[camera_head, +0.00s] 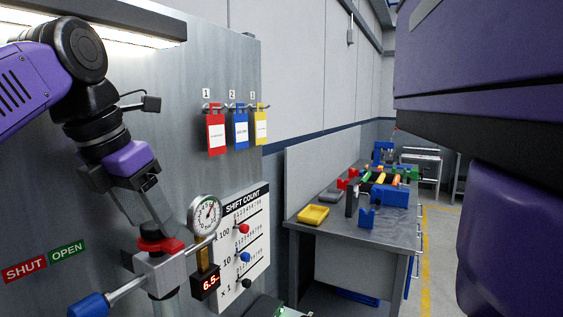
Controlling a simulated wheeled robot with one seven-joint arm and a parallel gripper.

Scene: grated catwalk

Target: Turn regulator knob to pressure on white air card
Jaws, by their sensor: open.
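The regulator (165,275) is a grey metal block on a pipe at the lower left, with a red knob (160,244) on top. A round white dial gauge (205,213) stands to its right, and a small red digital display (206,285) below the gauge starts with 6.5. My gripper (154,228) points down at the red knob from above. Its jaws are open, with the fingertips close above or around the knob; I cannot tell whether they touch it. I cannot pick out a white air card for certain; the small print on the hanging cards is unreadable.
Red (215,132), blue (239,130) and yellow (261,127) tags hang on numbered hooks. A white shift count board (254,215) is behind the gauge. A blue valve handle (89,305) is at lower left. A cluttered workbench (340,232) stands to the right.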

